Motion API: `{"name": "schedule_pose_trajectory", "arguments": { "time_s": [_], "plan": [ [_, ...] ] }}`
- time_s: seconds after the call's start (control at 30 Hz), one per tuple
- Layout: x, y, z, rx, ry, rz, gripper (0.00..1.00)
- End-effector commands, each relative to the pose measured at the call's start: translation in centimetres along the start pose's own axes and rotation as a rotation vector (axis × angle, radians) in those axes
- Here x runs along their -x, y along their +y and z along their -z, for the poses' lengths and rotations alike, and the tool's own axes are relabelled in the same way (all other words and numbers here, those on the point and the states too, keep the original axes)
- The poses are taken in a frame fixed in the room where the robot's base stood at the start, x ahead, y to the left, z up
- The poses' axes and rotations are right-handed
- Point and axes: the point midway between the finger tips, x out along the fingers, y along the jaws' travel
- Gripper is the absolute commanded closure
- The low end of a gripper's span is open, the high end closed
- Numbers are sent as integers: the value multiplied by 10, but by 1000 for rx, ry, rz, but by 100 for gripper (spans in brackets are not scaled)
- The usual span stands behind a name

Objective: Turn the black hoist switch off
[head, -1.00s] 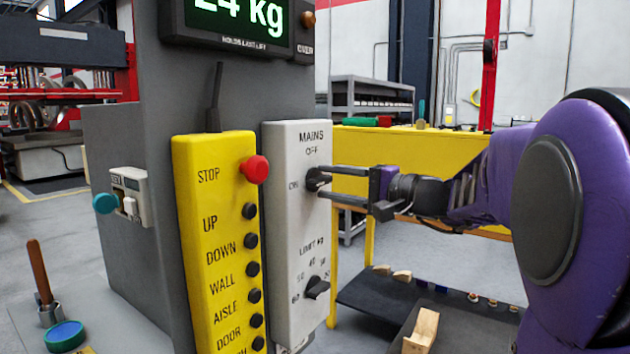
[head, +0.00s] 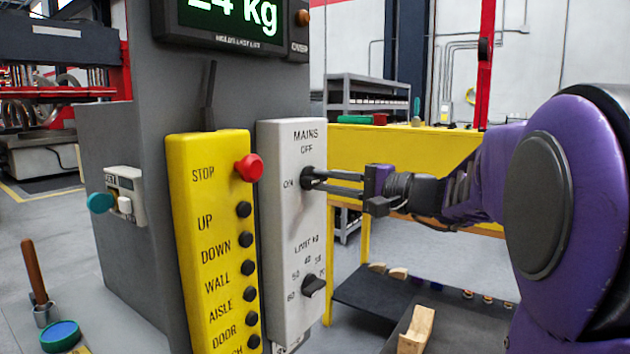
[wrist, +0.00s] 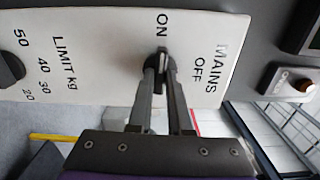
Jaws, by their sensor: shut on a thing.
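The black mains switch (head: 308,178) is a rotary knob on the upper part of the white panel (head: 283,230), below the words MAINS and OFF. In the wrist view the knob (wrist: 161,65) sits beside the word ON, with OFF to its right, and its pale pointer mark lies towards ON. My gripper (head: 318,180) comes in from the right, and its fingers (wrist: 161,78) are shut on the knob. The fingertips cover part of the knob.
A black limit knob (head: 313,285) is lower on the same panel. A yellow pendant (head: 205,240) with a red STOP button (head: 249,167) and several black buttons stands left of it. A weight display (head: 235,18) hangs above. A yellow bench (head: 400,148) lies behind my arm.

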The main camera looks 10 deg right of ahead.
Motion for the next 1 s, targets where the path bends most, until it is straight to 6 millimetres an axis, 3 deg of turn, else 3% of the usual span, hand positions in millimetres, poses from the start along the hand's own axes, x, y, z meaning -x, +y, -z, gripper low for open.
{"name": "schedule_pose_trajectory", "arguments": {
  "time_s": [1.0],
  "plan": [
    [0,-4,0,-889,0,-1,100]
  ]
}}
